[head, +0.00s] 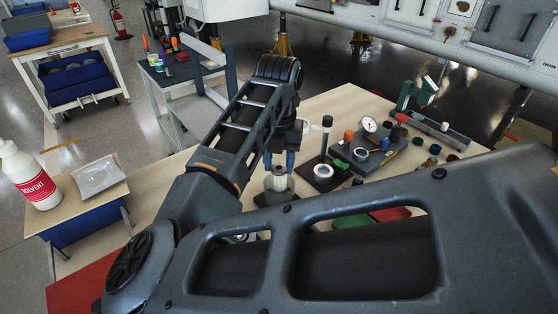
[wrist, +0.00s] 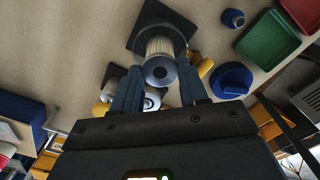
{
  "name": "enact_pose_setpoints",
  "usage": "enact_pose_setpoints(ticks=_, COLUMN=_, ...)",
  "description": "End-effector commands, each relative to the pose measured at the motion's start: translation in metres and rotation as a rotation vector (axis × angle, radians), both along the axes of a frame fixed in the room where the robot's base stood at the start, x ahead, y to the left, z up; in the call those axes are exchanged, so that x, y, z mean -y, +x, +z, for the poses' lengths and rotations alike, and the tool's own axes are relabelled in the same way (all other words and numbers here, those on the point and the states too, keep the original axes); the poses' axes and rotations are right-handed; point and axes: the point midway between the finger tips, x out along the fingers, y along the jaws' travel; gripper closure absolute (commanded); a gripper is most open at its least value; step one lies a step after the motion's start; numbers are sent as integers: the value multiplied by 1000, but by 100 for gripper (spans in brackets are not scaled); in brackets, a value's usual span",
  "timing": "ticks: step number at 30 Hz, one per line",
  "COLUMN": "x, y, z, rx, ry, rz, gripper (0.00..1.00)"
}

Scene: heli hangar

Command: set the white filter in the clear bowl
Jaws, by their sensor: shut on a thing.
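The white filter (wrist: 160,47) is a pleated cylinder with a grey, holed end cap towards the wrist camera. My gripper (wrist: 155,88) has its two blue fingers on either side of it and is shut on it. In the head view my gripper (head: 280,162) points down over the workbench, with the filter (head: 279,172) below the fingers. A pale, see-through cup, seemingly the clear bowl (head: 278,184), surrounds the filter's lower part on a dark square base. The filter looks upright and in line with the bowl; whether it touches the bottom is hidden.
A post stand with a white ring (head: 323,170) is close to the right of my gripper. A dial gauge (head: 369,125) and small caps lie further right. Green (wrist: 267,40) and red (wrist: 301,14) trays are nearby.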

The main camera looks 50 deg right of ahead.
Motion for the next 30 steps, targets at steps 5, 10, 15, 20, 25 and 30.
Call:
enact_pose_setpoints(ticks=5, x=0, y=0, z=-4, rx=0, ry=0, rz=0, gripper=84)
enact_pose_setpoints(ticks=10, x=0, y=0, z=-7, rx=0, ry=0, rz=0, gripper=84)
enact_pose_setpoints(ticks=15, x=0, y=0, z=-9, rx=0, ry=0, rz=0, gripper=84)
enact_pose_setpoints(ticks=20, x=0, y=0, z=-12, rx=0, ry=0, rz=0, gripper=84)
enact_pose_setpoints(ticks=25, x=0, y=0, z=-15, rx=0, ry=1, rz=0, gripper=84)
enact_pose_setpoints(ticks=30, x=0, y=0, z=-17, rx=0, ry=1, rz=0, gripper=84)
